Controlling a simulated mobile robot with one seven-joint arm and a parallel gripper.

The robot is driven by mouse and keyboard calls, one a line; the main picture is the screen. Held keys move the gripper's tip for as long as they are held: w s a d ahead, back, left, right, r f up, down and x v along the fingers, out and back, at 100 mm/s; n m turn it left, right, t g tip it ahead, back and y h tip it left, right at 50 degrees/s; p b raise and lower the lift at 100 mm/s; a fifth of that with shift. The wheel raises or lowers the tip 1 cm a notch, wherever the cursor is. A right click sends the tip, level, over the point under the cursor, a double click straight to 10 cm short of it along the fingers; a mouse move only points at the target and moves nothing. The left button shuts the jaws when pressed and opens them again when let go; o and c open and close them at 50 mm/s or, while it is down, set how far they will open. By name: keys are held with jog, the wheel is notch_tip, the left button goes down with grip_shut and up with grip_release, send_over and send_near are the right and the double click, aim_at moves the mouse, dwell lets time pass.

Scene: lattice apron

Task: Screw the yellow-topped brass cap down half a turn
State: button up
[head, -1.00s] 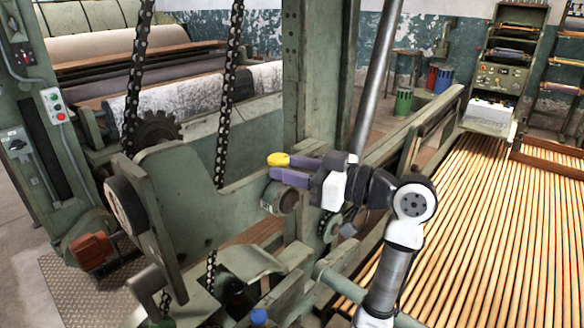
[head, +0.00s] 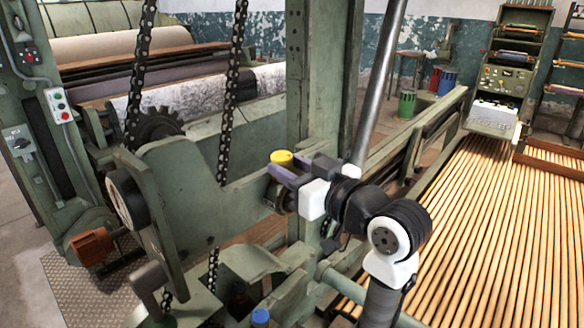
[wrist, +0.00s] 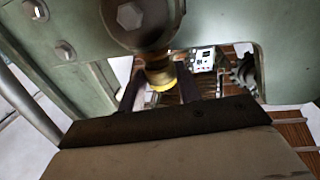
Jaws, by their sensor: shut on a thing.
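The yellow-topped brass cap (head: 281,157) shows its yellow top in the head view, at the green machine frame. In the wrist view the brass cap (wrist: 160,76) sits below a large dark round fitting with a hex bolt. My gripper (head: 284,176) has purple fingers and is shut on the cap, one finger on each side of it. In the wrist view the fingers of my gripper (wrist: 160,88) stand left and right of the cap. The cap's lower part is hidden by the fingers in the head view.
A green upright post (head: 312,80) and a slanting steel rod (head: 380,80) rise close behind the gripper. A slatted wooden bed (head: 480,230) lies to the right.

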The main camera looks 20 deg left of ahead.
jog(key=o, duration=0.7)
jog(key=shift+d, duration=0.1)
jog(key=b+v, duration=0.2)
jog(key=v, duration=1.1)
jog(key=shift+s+d, duration=0.25)
